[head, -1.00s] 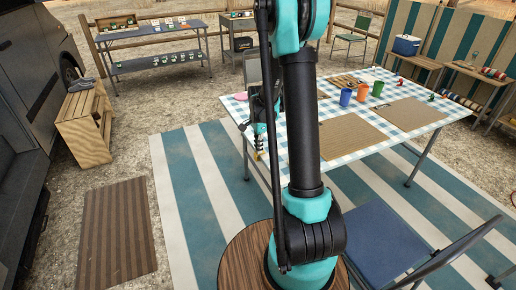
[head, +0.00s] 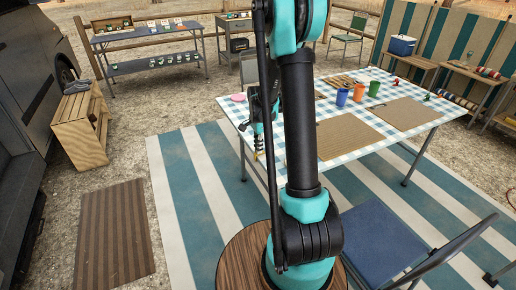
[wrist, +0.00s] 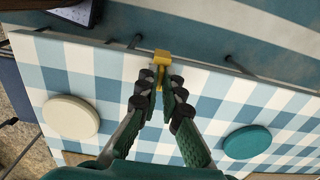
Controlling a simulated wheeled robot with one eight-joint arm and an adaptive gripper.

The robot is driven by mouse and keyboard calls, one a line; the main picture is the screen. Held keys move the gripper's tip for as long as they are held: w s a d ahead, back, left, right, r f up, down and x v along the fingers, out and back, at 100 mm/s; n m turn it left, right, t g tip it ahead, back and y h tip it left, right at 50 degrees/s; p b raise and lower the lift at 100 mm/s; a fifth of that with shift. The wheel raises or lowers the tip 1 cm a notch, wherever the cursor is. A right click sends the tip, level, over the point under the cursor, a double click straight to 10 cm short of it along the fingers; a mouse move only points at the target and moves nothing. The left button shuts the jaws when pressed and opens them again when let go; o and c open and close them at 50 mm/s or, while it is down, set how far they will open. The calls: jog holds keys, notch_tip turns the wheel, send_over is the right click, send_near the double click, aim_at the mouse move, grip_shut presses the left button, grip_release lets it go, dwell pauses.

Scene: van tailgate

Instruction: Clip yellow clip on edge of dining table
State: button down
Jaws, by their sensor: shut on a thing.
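The dining table has a blue-and-white checked top (head: 300,112) in the head view, and its edge (wrist: 225,74) runs across the upper part of the wrist view. My gripper (wrist: 162,85) is shut on the yellow clip (wrist: 161,58), which sits at the fingertips. In the wrist view the clip overlaps the line of the table edge; I cannot tell whether it touches the edge or grips it. In the head view my gripper (head: 258,148) is at the table's left edge, partly hidden by my arm, and the clip is barely visible.
A cream disc (wrist: 71,117) and a teal disc (wrist: 248,141) lie on the cloth either side of my gripper. Cups, including an orange one (head: 342,97), and woven mats (head: 347,136) stand farther along. A blue chair (head: 385,250) is at the near side. Striped rug lies below.

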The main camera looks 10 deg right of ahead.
jog(key=c, duration=1.6)
grip_release()
notch_tip(320, 180, up, 12)
jog(key=f, duration=0.1)
jog(key=s+a+f+n+t, duration=0.1)
jog(key=s+n, duration=0.4)
jog(key=s, duration=0.3)
jog(key=s+a+f+n+t, duration=0.1)
jog(key=s+n, duration=0.4)
jog(key=s, duration=0.3)
jog(key=s+f+n+t, duration=0.2)
jog(key=s+n, duration=0.3)
jog(key=s, duration=0.3)
jog(key=shift+s+a+n, duration=0.25)
jog(key=shift+a+n, duration=0.15)
